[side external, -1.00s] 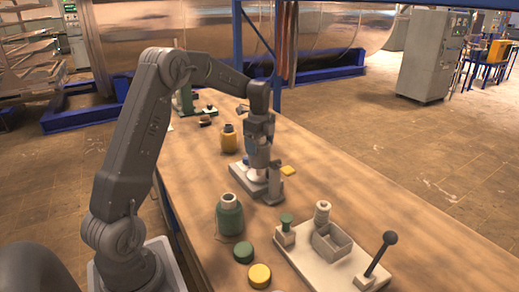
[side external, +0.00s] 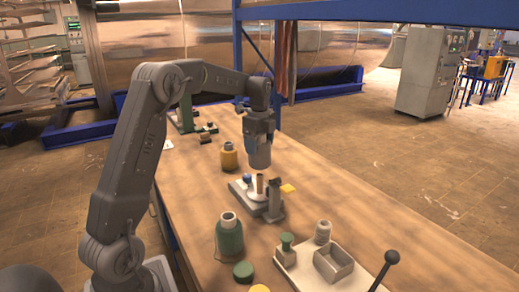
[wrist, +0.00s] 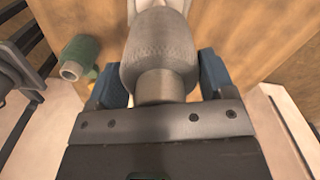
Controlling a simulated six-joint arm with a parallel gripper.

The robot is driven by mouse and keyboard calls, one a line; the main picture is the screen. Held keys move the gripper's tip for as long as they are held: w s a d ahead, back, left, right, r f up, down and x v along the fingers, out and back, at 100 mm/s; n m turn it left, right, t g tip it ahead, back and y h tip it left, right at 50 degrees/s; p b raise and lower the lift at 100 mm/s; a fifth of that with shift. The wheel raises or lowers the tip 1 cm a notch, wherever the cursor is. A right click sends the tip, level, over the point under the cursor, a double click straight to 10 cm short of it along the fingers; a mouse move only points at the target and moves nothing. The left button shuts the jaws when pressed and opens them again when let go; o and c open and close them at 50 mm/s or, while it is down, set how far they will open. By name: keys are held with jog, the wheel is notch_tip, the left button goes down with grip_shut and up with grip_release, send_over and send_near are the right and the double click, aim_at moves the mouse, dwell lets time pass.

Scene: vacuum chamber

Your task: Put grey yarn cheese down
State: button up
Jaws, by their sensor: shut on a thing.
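The grey yarn cheese (wrist: 158,50) is between the blue-sided fingers of my gripper (wrist: 155,80) in the wrist view, its bare tube end towards me. In the side view, my gripper (side external: 260,122) is shut on the grey cheese (side external: 259,155), which hangs below it. The cheese is held roughly upright above a small pale stand (side external: 245,194) with a short tan post. It looks clear of the stand, though the exact gap is hard to tell.
A pale board (side external: 300,268) with a box, white cone and black-knobbed lever is at the front right. The table's right part is clear.

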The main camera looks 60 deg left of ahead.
jog(key=shift+r, duration=0.3)
jog(key=shift+s+a+f, duration=0.1)
jog(key=shift+s+a, duration=0.05)
jog(key=shift+s, duration=0.1)
jog(key=s+a+f, duration=0.1)
jog(key=s+f, duration=0.3)
jog(key=s, duration=0.5)
jog(key=s+a+f, duration=0.2)
jog(key=s+f, duration=0.1)
jog(key=s, duration=0.6)
jog(key=shift+w+d+f, duration=0.15)
jog(key=shift+f, duration=1.7)
jog(key=shift+w+d+f, duration=0.1)
jog(key=shift+f, duration=1.7)
jog(key=o, duration=1)
jog(key=shift+f, duration=0.15)
jog(key=shift+c, duration=0.2)
